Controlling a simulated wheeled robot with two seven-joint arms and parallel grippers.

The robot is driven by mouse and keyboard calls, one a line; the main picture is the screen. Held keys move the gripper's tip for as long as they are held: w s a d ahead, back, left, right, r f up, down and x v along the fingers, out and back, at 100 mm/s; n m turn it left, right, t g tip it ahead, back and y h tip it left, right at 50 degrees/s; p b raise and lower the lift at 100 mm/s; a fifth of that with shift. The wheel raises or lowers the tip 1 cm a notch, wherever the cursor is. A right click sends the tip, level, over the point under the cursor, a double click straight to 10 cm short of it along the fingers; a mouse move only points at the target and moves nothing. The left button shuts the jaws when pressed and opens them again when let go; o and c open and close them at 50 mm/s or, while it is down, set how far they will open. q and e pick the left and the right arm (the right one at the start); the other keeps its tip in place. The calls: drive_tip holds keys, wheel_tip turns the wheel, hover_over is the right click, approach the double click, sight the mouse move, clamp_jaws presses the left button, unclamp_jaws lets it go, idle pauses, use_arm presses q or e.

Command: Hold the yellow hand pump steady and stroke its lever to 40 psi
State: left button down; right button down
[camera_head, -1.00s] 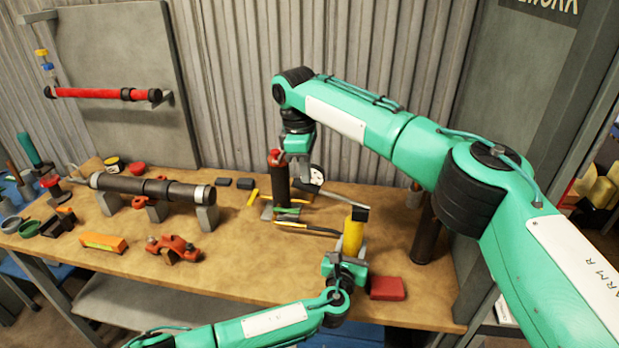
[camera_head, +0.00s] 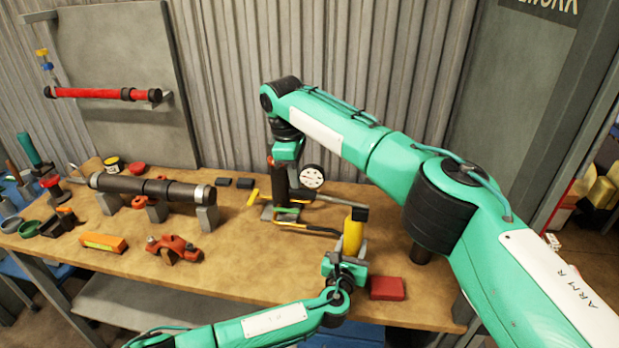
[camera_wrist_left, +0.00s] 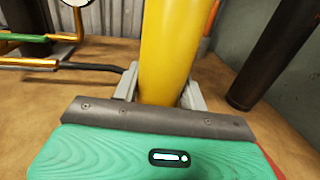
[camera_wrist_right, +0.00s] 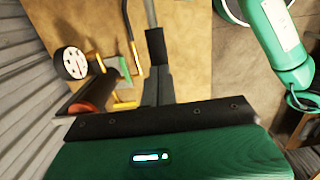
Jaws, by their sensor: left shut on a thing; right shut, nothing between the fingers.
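The yellow hand pump (camera_head: 353,234) stands upright near the bench's front right, with a black head (camera_head: 357,214). My left gripper (camera_head: 345,262) is shut around its lower body; the yellow barrel also fills the middle of the left wrist view (camera_wrist_left: 167,50). The grey lever (camera_head: 329,200) runs left from the head, nearly level. Its black grip (camera_wrist_right: 156,45) shows in the right wrist view. My right gripper (camera_wrist_right: 158,88) is shut and empty, its fingertips at that grip; contact is unclear. The white gauge (camera_head: 312,177) stands behind the lever; its reading is too small to tell.
A dark red-topped cylinder (camera_wrist_right: 83,107) stands close by my right gripper. A red box (camera_head: 387,288) lies right of my left gripper. A dark pipe (camera_head: 150,187) rests on supports at left.

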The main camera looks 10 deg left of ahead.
drive_tip(key=shift+a, duration=0.35)
drive_tip(key=shift+d, duration=0.1)
drive_tip(key=shift+r, duration=0.1)
wheel_tip(320, 180, up, 7)
drive_tip(key=shift+a+r, duration=0.2)
drive_tip(key=shift+a, duration=0.15)
idle(0.4)
idle(0.4)
drive_tip(key=d+r, duration=0.3)
drive_tip(key=shift+f, duration=0.15)
